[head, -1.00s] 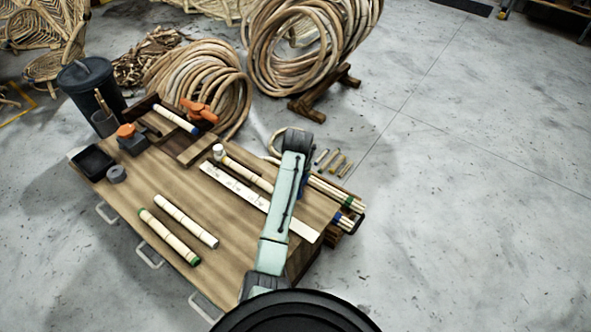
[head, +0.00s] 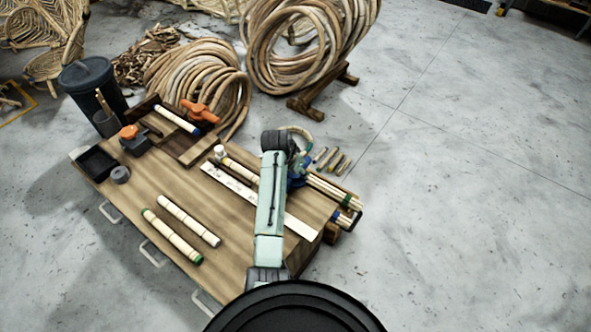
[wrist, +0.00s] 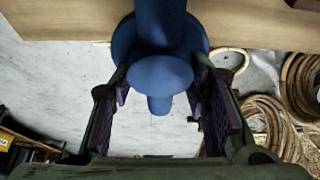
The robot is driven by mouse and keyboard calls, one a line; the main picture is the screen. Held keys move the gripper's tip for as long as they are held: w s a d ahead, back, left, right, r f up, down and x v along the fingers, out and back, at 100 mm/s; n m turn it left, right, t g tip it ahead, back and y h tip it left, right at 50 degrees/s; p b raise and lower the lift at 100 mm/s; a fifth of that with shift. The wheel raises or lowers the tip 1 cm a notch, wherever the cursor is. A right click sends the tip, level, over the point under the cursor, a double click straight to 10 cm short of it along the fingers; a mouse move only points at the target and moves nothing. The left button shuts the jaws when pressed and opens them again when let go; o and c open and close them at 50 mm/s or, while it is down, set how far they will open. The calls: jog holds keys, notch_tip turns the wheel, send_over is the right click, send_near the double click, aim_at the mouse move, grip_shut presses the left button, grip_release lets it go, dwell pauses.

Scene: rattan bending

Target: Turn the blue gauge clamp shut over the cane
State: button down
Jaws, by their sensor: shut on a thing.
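The blue gauge clamp (wrist: 160,75) fills the middle of the wrist view, with a broad round body and a narrower stub. My gripper (wrist: 160,92) has one dark finger on each side of it and is shut on it. In the head view, a bit of the blue clamp (head: 296,182) shows at the table's far right edge beside my arm, which hides most of my gripper. A pale cane (head: 240,168) with a white end runs along the far side of the table toward the clamp. Where cane and clamp meet is hidden by my arm.
A white marked strip (head: 226,183) and two banded cane pieces (head: 188,220) (head: 172,237) lie on the wooden table (head: 140,185). Bundled canes (head: 332,190) stick out at the right edge. Coiled rattan (head: 205,80) lies beyond.

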jog(key=shift+m, duration=0.4)
jog(key=c, duration=0.9)
grip_release()
jog(key=v, duration=1.2)
jog(key=shift+a, duration=0.15)
